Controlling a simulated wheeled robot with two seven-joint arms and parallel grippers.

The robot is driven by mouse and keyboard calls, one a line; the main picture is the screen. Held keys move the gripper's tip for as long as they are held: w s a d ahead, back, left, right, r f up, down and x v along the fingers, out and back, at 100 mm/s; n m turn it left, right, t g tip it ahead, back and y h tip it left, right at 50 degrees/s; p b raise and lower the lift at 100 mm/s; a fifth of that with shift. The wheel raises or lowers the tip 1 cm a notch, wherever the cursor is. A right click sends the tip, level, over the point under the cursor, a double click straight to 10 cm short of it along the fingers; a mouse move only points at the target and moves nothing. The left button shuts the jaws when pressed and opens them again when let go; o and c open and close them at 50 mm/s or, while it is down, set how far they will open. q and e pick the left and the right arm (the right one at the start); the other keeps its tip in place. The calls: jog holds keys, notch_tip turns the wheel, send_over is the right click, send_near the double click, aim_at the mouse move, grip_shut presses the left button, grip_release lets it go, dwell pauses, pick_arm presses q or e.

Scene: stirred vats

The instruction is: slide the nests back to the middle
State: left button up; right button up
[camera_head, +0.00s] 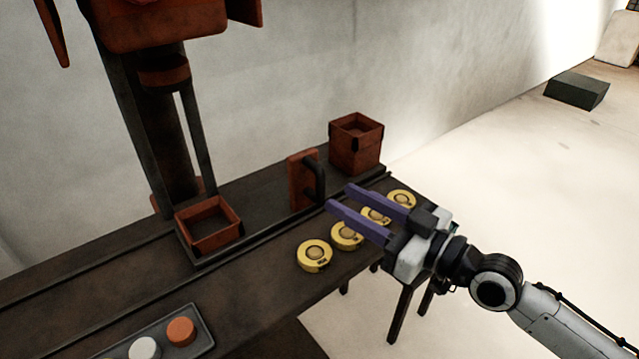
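A red open square nest (209,240) sits on a dark plate under the column of the machine. A second, taller red open box (356,154), perhaps another nest, stands farther right at the far end of the dark rail (268,205). Between them stands a red upright plate (297,181) with a black handle (316,178). My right gripper (339,196) is open, its two purple fingers pointing left toward the handle and apart from it as far as I can tell. Nothing shows between the fingers. My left gripper is not in view.
Several yellow discs (314,256) lie in a row along the bench (240,290), some partly behind my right gripper. A grey tray (205,348) holds an orange disc (181,331) and a white disc (144,348). The red machine head (160,25) hangs above. A dark block (577,91) lies on the floor.

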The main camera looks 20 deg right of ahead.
aim_at(324, 190)
jog(key=x, duration=0.7)
jog(key=shift+f+p, duration=0.1)
jog(key=shift+p, duration=0.2)
grip_shut()
